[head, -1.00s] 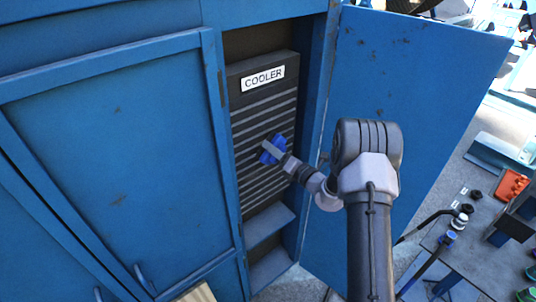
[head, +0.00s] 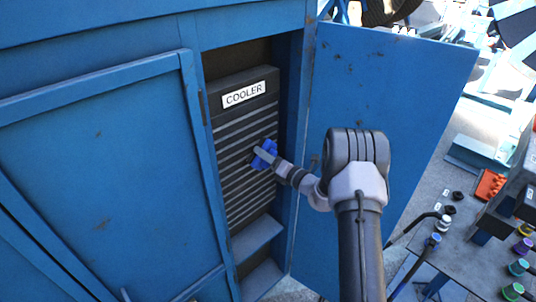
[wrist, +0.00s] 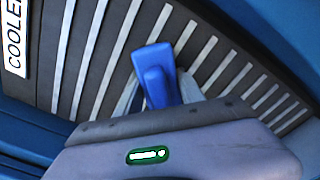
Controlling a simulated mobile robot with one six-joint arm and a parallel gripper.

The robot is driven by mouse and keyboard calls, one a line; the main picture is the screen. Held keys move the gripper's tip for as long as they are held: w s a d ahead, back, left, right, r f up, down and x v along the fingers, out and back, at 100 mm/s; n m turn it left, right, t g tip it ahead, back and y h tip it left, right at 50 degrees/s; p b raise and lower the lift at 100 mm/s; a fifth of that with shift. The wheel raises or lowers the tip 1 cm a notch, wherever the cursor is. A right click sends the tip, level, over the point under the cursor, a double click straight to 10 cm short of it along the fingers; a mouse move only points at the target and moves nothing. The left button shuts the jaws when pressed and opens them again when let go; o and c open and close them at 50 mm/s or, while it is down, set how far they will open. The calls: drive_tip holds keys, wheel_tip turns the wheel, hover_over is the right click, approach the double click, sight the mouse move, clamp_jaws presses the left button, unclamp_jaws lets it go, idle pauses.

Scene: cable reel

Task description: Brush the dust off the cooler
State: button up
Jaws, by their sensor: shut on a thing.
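The cooler (head: 240,118) is a dark box with pale horizontal ribs and a white COOLER label, set inside an open blue cabinet. Its ribs (wrist: 88,60) fill the wrist view, with the label at the far left. My gripper (head: 265,156) is in front of the middle ribs, shut on a blue tool (wrist: 157,75), which looks like the brush. The blue tool also shows in the head view (head: 267,149). Its working end is hidden, so I cannot tell whether it touches the ribs. No dust can be clearly made out.
The open blue cabinet door (head: 385,110) stands to the right of my arm. A closed blue panel (head: 100,170) is on the left. A grey shelf (head: 256,238) lies below the cooler. A bench with coloured caps (head: 520,266) is at the lower right.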

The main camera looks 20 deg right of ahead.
sight(226, 167)
drive_tip(key=shift+s+a+p, duration=0.1)
drive_tip(key=shift+s+a, duration=0.75)
drive_tip(key=shift+a, duration=1.25)
drive_tip(key=shift+s+a+p, duration=0.1)
drive_tip(key=shift+s+a, duration=0.75)
drive_tip(key=shift+a, duration=1.2)
drive_tip(key=shift+s+a+p, duration=0.1)
drive_tip(key=shift+s+a, duration=0.75)
drive_tip(key=shift+a, duration=1.25)
drive_tip(key=shift+s+d, duration=0.2)
drive_tip(key=shift+s, duration=0.1)
drive_tip(key=shift+b+v, duration=0.7)
drive_tip(key=shift+v, duration=1.9)
drive_tip(key=shift+s, duration=0.1)
drive_tip(key=shift+b+v, duration=0.45)
drive_tip(key=shift+v, duration=0.9)
